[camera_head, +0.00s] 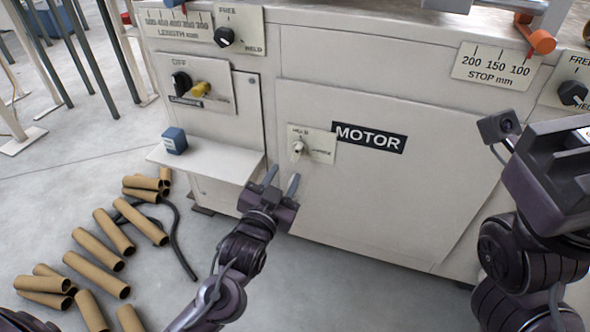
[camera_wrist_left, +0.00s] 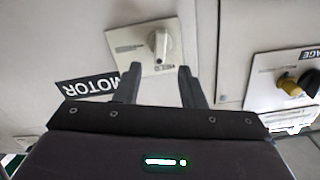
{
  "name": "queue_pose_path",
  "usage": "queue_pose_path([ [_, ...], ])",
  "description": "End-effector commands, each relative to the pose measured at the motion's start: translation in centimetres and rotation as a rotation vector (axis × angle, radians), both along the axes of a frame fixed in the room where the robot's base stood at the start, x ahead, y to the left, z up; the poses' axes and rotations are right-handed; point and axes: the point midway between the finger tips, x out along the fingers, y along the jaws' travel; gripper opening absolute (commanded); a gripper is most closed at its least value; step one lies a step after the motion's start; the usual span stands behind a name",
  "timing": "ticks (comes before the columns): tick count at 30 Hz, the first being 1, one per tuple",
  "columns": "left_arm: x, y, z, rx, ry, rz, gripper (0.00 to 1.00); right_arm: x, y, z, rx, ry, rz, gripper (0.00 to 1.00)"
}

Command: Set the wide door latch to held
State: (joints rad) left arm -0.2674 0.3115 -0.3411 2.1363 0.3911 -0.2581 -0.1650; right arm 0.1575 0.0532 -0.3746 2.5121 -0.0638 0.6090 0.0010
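The wide door (camera_head: 390,190) is the large MOTOR panel and looks closed. Its latch (camera_head: 297,149) is a pale knob on a small plate (camera_head: 320,144) at the door's upper left. One small label is above the knob and another to its right; which one it points at is too small to tell. In the left wrist view the latch (camera_wrist_left: 161,43) lies just beyond my fingertips, its grip roughly upright. My left gripper (camera_head: 281,184) is open and empty, below and left of the latch, apart from it.
A shelf (camera_head: 210,160) with a blue block (camera_head: 174,140) juts out left of the door. Above it is a small panel with a black knob (camera_head: 180,82) and a yellow knob (camera_head: 200,89). Several cardboard tubes (camera_head: 97,248) and a dark hose lie on the floor at left.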

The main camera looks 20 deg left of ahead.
Motion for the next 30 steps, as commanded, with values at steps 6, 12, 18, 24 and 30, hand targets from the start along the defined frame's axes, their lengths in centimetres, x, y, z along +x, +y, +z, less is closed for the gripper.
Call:
queue_pose_path([
  [6,2.9,-0.1,-0.1,-0.001,-0.004,0.001,0.36,-0.8,0.2,0.2,-0.003,-0.036,-0.002,0.00],
  [12,5.8,-0.2,-0.2,0.000,-0.001,0.001,0.36,-1.3,-0.1,0.5,0.006,-0.059,-0.020,0.00],
  [18,7.3,-0.3,-0.1,0.000,0.001,-0.001,0.36,-1.5,-0.5,0.9,0.015,-0.069,-0.033,0.00],
  [24,7.5,-0.3,0.1,-0.001,0.001,-0.001,0.36,-1.5,-0.5,1.0,0.015,-0.069,-0.035,0.00],
  [30,7.5,-0.3,0.0,0.000,0.002,0.000,0.23,-1.5,-0.5,1.0,0.015,-0.068,-0.035,0.00],
])
